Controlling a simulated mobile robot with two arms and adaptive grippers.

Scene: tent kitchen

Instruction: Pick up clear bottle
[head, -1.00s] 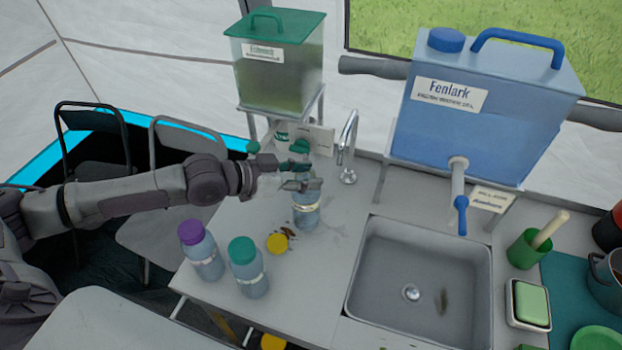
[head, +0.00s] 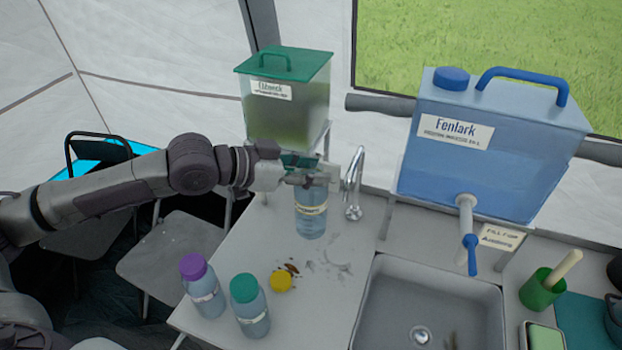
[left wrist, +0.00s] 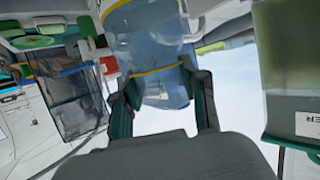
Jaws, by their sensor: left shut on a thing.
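A clear, bluish bottle (head: 311,222) with a pale label band is held upright by my left gripper (head: 312,180), near the back of the counter. The gripper is shut around the bottle's upper part and hides its top. The bottle appears to be raised a little above the counter. In the left wrist view the bottle (left wrist: 163,88) sits between the two fingers, with a yellow line across it. My right gripper is not in view.
A purple-capped bottle (head: 203,289), a teal-capped bottle (head: 250,308) and a yellow cap (head: 281,281) are on the counter in front. A faucet (head: 354,190), sink (head: 400,300), blue water tank (head: 480,160) and green-lidded tank (head: 288,105) stand close by.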

